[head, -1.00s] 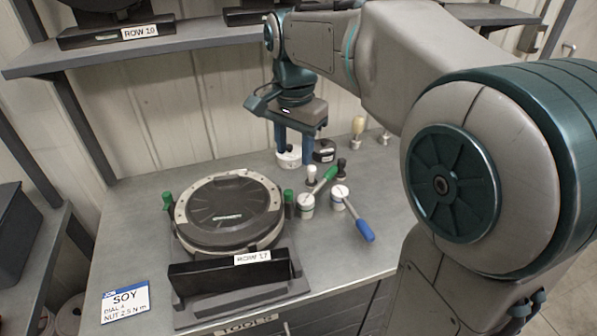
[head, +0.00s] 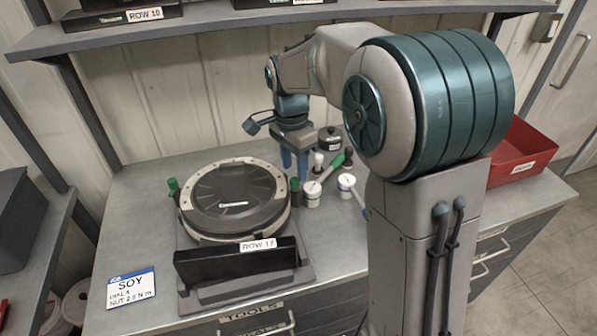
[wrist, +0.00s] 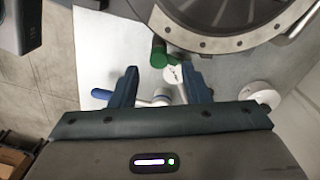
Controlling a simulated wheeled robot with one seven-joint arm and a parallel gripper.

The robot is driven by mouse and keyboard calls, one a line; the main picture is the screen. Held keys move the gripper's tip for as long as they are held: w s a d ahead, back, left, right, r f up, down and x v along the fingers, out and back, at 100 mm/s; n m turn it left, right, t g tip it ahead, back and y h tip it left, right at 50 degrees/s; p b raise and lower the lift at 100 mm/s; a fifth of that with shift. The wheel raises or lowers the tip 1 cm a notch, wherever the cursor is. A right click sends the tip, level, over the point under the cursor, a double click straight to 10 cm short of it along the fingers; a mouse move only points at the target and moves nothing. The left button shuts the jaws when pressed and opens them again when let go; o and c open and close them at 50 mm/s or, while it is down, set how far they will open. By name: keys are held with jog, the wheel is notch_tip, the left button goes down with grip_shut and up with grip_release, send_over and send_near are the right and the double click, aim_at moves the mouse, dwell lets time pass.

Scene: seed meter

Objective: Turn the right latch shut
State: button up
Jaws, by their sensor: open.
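In the wrist view a green handle (wrist: 158,57), which appears to be the right latch, is beside the meter rim (wrist: 205,42). It lies ahead of the gap between my open fingers (wrist: 160,72). I cannot tell whether they touch it.
A dark weight (head: 330,138) is behind. The ROW 17 block (head: 215,262) is in front of the meter. A SOY card (head: 131,287) lies left; a red bin (head: 520,152) is right.

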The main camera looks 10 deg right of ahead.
aim_at(295, 179)
jog(key=shift+s+f, duration=0.1)
jog(key=shift+f, duration=1.4)
jog(key=shift+c, duration=0.3)
